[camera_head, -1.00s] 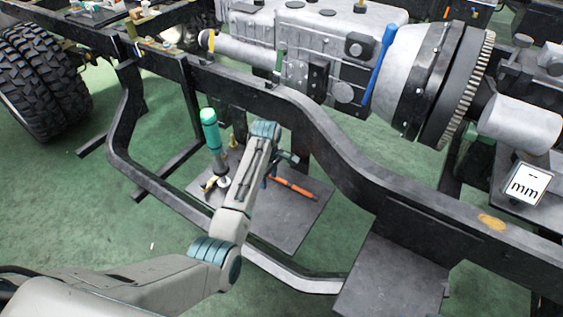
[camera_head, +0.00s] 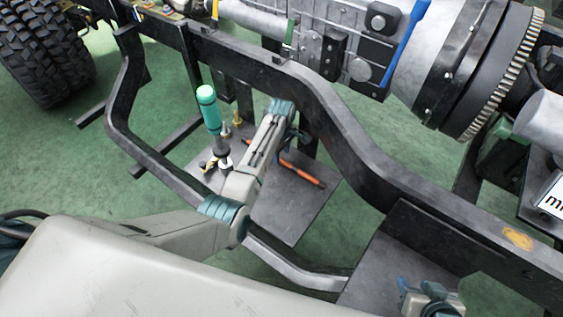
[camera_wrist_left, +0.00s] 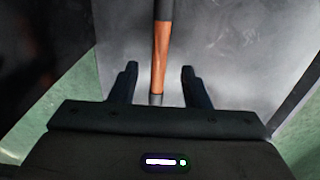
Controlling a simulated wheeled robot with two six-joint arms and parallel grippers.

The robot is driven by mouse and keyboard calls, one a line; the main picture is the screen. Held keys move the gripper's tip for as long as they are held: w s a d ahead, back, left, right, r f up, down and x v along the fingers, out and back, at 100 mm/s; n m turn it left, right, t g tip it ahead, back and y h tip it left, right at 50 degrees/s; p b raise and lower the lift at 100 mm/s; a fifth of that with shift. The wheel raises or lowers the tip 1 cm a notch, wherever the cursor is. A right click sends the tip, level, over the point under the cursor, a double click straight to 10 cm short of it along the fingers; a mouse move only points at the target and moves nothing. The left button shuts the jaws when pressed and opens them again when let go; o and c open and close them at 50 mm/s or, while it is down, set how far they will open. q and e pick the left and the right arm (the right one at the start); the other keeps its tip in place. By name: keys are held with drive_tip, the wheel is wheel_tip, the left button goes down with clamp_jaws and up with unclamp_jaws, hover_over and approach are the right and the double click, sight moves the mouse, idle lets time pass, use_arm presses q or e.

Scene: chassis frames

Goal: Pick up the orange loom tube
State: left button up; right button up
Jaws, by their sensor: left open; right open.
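The orange loom tube (camera_head: 300,172) lies on a dark grey plate (camera_head: 290,222) inside the frame, with dark sections along it. In the left wrist view the tube (camera_wrist_left: 161,55) runs up the picture between my open left fingers, with a gap to each side; I cannot tell the height between them. My left gripper (camera_wrist_left: 160,75) is open and empty. My right gripper (camera_head: 432,298) shows at the bottom right edge, open, over a dark bracket.
A green-topped bottle-like item (camera_head: 208,107) and small brass pieces (camera_head: 238,119) stand on the plate left of my arm. The black chassis rail (camera_head: 350,150) curves over the plate's far side; a lower rail (camera_head: 290,270) crosses near its front. A blue bar (camera_head: 405,40) leans on the engine.

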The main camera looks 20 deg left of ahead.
sight(281, 159)
use_arm(q)
drive_tip(key=shift+f+b, duration=0.3)
drive_tip(key=shift+f, duration=1.3)
clamp_jaws()
drive_tip(key=shift+r, duration=0.1)
